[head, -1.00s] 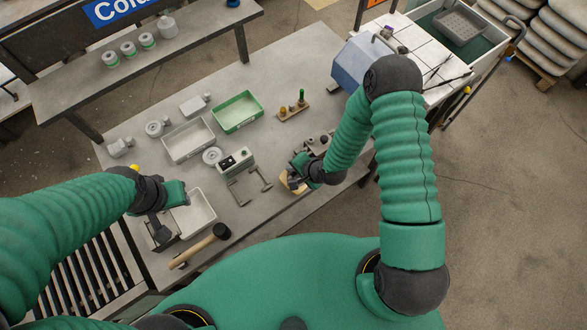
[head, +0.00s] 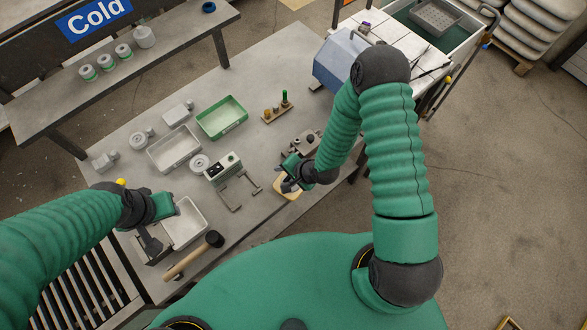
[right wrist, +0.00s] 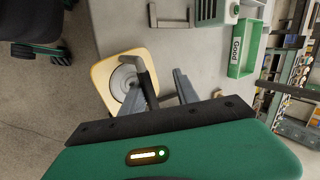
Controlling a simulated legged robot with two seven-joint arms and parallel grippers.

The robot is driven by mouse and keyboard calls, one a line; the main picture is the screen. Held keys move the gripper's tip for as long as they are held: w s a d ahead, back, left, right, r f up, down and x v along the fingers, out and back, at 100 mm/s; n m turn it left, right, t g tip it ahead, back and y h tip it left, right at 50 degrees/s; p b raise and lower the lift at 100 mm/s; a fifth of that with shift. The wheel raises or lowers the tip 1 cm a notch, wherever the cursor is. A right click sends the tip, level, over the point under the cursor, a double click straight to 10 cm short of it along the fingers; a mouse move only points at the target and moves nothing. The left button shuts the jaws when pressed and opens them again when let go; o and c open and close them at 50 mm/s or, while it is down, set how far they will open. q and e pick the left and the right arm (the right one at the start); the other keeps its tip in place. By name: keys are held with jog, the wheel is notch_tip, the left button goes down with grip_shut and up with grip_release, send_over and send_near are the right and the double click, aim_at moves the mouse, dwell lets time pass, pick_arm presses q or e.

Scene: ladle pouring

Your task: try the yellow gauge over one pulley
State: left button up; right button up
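A small yellow-topped peg, which looks like the yellow gauge (head: 267,113), stands in a wooden holder (head: 268,121) beside a taller green peg (head: 285,97). A grey pulley (right wrist: 124,82) lies on a pale wooden board (right wrist: 103,74) at the table's front edge; the board also shows in the head view (head: 289,194). My right gripper (right wrist: 165,84) is open above the board, one finger crossing over the pulley, with nothing seen between the fingers. Other round grey parts, perhaps pulleys (head: 200,163), lie on the table. My left gripper (head: 149,240) is at the front left by a white tray (head: 203,230); its fingertips are unclear.
A green tray (head: 238,123), a white tray (head: 153,158) and a grey control box (head: 223,169) stand mid-table. A mallet (head: 194,256) lies at the front left. A blue box (head: 335,62) stands at the back right. Bare tabletop lies behind the peg holder.

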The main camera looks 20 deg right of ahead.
jog(key=p+v, duration=0.7)
jog(key=v, duration=0.8)
jog(key=shift+w, duration=0.2)
jog(key=shift+s+r, duration=0.1)
jog(key=shift+r, duration=0.05)
jog(key=shift+c, duration=0.3)
